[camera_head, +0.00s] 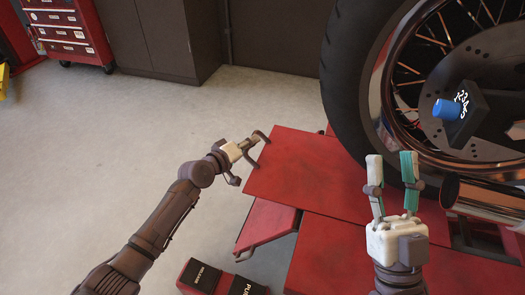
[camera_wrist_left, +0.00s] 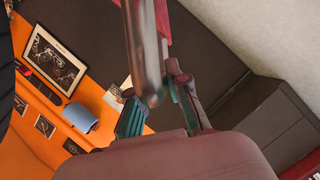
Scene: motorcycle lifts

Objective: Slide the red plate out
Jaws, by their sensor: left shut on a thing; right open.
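The red plate (camera_head: 305,178) is a flat panel beside the motorcycle wheel, sticking out to the left over the red lift. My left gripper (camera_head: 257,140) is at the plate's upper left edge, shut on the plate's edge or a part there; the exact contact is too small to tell. In the left wrist view, its fingers (camera_wrist_left: 158,112) have teal pads, and a dark bar crosses in front of them. My right gripper (camera_head: 390,172) is open and empty, pointing up, in front of the wheel and right of the plate.
The motorcycle wheel (camera_head: 350,85) stands close behind the plate, with a blue-knobbed dark block (camera_head: 468,112) before its hub. A lower red lift part (camera_head: 265,224) and small dark boxes (camera_head: 200,276) are below the plate. Open grey floor (camera_head: 150,120) lies left.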

